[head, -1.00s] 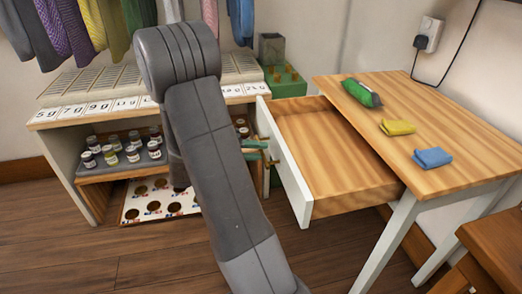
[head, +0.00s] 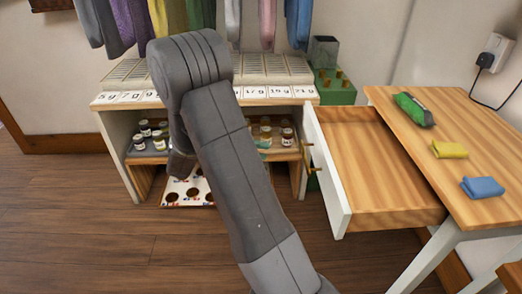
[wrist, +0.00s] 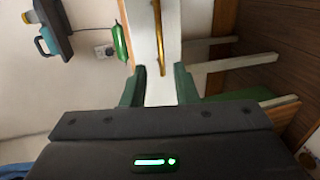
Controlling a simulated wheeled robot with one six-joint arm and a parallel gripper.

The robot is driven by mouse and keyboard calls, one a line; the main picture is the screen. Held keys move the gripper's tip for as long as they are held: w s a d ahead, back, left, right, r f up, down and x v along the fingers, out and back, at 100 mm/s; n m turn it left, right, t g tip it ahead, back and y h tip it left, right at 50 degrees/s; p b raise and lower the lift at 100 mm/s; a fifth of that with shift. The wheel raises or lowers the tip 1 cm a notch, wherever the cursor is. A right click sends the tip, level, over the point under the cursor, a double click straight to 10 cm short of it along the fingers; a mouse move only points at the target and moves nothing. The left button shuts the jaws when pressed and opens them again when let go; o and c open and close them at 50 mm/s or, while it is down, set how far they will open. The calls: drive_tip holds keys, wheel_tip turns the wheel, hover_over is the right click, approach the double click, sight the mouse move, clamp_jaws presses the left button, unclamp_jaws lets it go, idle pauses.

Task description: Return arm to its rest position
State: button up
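My arm (head: 232,150) rises through the middle of the head view and bends at a high elbow. The forearm drops behind it, so my gripper is mostly hidden there. In the wrist view my gripper (wrist: 158,88) has its two dark green fingers apart with nothing held between them. Beyond the fingers is the white drawer front (wrist: 170,88) with its brass handle (wrist: 158,38). In the head view the drawer (head: 365,150) stands pulled out from the wooden table and looks empty; its brass handle (head: 307,156) is clear of the arm.
The table top (head: 470,130) holds a green item (head: 413,110), a yellow cloth (head: 450,149) and a blue cloth (head: 482,187). A shelf unit (head: 125,103) with small jars stands behind my arm, under hanging garments. A green crate (head: 333,92) is beside it. Floor (head: 90,220) at left is clear.

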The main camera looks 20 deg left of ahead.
drive_tip(key=shift+b+x, duration=1.55)
drive_tip(key=shift+x, duration=5.65)
drive_tip(key=shift+r, duration=0.15)
